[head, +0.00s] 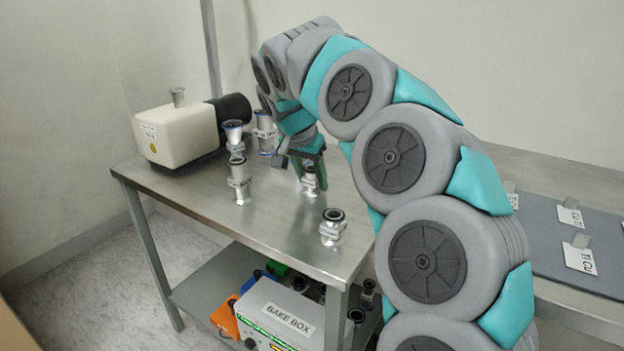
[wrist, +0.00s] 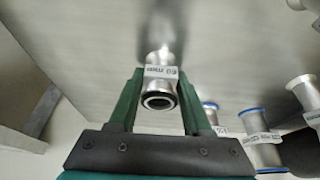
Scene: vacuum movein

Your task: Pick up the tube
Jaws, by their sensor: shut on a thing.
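A short metal tube (head: 310,181) with a dark-rimmed open end is between the green fingers of my gripper (head: 313,165) over the metal table. In the wrist view, my gripper (wrist: 160,76) is shut on this tube (wrist: 160,98), with a finger on either side of it. A white label with dark print on its collar faces the wrist camera. Whether the tube's lower end touches the table cannot be told.
Other metal tubes stand nearby: a tall one (head: 239,181), blue-rimmed ones (head: 234,137) and a short one (head: 332,228) at the front. A white device (head: 178,136) with a black cylinder is at the back left. A bake box (head: 280,315) sits on the lower shelf.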

